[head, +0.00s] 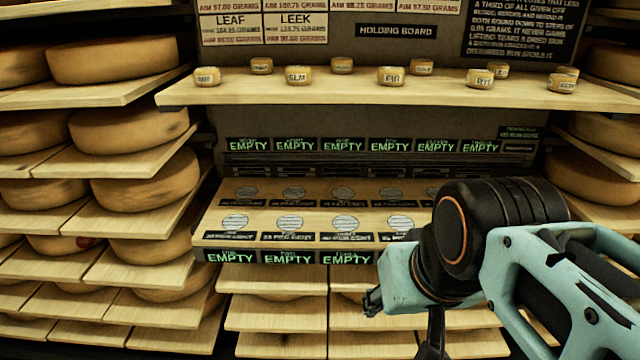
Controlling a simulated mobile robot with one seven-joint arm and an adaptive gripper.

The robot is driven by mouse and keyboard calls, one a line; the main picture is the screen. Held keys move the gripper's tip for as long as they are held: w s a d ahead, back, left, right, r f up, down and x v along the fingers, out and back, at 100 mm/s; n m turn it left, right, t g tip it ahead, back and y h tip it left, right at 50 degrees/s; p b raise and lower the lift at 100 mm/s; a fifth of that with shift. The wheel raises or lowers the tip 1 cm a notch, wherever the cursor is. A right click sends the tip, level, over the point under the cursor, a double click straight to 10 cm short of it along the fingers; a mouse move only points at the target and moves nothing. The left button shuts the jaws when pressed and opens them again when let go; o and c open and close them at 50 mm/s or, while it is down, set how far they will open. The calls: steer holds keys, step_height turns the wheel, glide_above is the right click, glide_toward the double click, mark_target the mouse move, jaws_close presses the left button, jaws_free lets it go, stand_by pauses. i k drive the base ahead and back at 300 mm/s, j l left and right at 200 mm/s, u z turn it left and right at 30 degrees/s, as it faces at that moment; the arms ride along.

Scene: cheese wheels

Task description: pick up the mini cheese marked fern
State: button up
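Several mini cheeses stand on the pale wooden holding board (330,90) in the head view. One is marked ELM (299,75) and one is marked FIR (391,76). The labels on the far-left cheese (207,76), the back-row cheeses (341,65) and the right-end cheese (561,83) are too small or blurred to read. I cannot tell which one is marked fern. My gripper (402,322) is low at the right of centre, below and in front of the board, apart from the cheeses. My arm hides most of it, so its opening does not show.
Below the board is a sloped rack (212,220) with round silver pads and signs reading EMPTY (287,257). Large cheese wheels (145,180) fill shelves on both sides. A dark sign (397,31) reading HOLDING BOARD hangs behind the board. The board's front edge is clear.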

mark_target(557, 83)
steer(key=z, duration=0.9)
